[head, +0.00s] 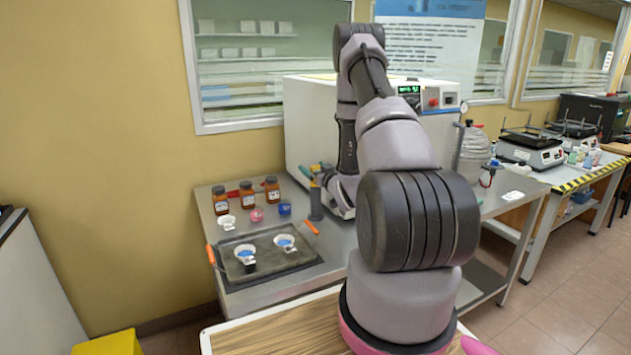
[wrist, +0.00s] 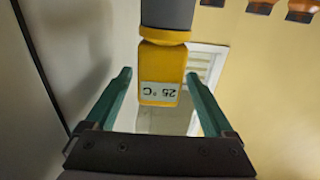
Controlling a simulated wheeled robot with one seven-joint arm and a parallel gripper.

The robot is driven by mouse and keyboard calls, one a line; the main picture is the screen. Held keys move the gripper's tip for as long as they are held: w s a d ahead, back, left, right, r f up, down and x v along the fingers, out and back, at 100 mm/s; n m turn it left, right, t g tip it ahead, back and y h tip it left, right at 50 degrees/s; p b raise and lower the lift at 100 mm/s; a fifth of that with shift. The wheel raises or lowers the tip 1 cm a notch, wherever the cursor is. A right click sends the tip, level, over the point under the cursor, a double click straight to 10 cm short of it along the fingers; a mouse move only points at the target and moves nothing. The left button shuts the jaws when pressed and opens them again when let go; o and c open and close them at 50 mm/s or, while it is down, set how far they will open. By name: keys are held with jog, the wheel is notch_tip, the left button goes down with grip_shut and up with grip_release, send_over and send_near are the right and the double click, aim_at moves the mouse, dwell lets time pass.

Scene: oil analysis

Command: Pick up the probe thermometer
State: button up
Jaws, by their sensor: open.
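The probe thermometer (wrist: 161,75) has a yellow body with a small display reading "25 °C", upside down in the wrist view. Its grey lower part (wrist: 167,14) runs to the top edge of that view. My gripper (wrist: 158,76) has two teal fingers, open, one on each side of the yellow body, with gaps visible. In the head view my gripper (head: 317,172) is at the back of the steel table, above a dark grey upright cylinder (head: 316,205). My arm hides part of this area.
A dark tray (head: 268,262) with orange handles holds two white dishes. A large white oven (head: 305,120) stands close behind and to the right.

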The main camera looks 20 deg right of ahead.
jog(key=shift+w+d, duration=0.1)
jog(key=shift+w, duration=0.85)
jog(key=shift+c, duration=0.3)
grip_shut()
jog(key=shift+r, duration=0.1)
notch_tip(320, 180, up, 18)
